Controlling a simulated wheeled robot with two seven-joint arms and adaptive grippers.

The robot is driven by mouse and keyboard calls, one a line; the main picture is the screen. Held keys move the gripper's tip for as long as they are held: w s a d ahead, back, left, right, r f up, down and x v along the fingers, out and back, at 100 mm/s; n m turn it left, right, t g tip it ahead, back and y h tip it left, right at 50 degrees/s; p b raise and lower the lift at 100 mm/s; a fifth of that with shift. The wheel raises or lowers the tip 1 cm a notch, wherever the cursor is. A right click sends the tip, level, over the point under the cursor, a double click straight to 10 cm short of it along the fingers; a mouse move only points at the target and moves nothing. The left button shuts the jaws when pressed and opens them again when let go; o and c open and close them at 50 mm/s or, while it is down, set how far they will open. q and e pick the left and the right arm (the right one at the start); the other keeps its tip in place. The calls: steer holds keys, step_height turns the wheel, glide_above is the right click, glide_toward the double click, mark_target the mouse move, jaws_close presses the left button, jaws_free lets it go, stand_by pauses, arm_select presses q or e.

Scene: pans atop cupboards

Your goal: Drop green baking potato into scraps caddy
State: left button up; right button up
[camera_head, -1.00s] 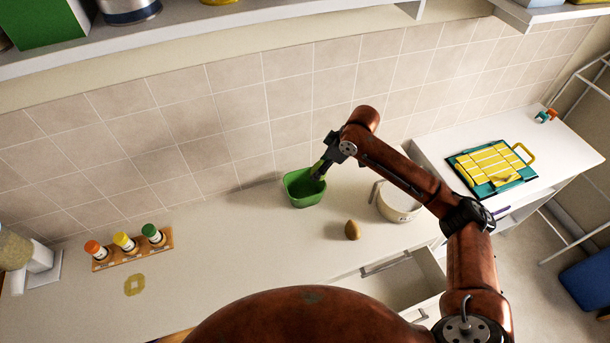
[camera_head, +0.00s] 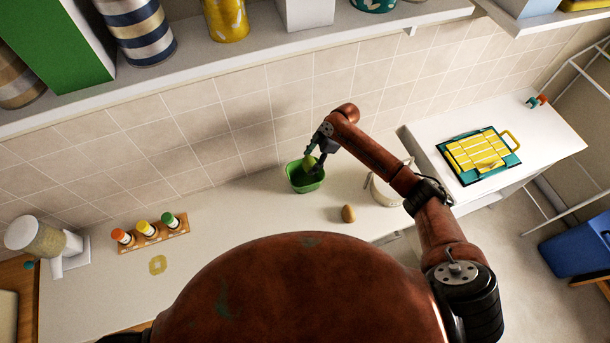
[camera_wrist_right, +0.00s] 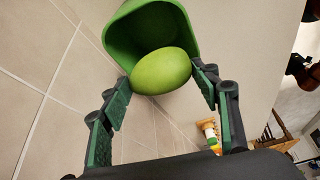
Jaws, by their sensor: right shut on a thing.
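The green baking potato (camera_head: 310,162) is held by my right gripper (camera_head: 315,159) over the back part of the open green scraps caddy (camera_head: 305,186). In the right wrist view the potato (camera_wrist_right: 161,72) sits between the two fingertips of the gripper (camera_wrist_right: 164,84), with the caddy (camera_wrist_right: 150,22) behind it, its hollow inside partly covered by the potato. The caddy stands on the counter near the tiled wall. My left gripper is not in view.
A brown potato (camera_head: 348,214) lies on the counter right of the caddy, and a white pot (camera_head: 385,192) stands partly behind my right arm. A rack of bottles (camera_head: 151,234) is at the left. A shelf (camera_head: 290,57) runs above. The counter between rack and caddy is clear.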

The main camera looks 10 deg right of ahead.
step_height(320, 180, down, 5)
steer(key=b, duration=0.4)
steer(key=shift+f, duration=0.2)
steer(key=o, duration=1.3)
steer(key=shift+r, duration=0.1)
steer(key=v, duration=1.2)
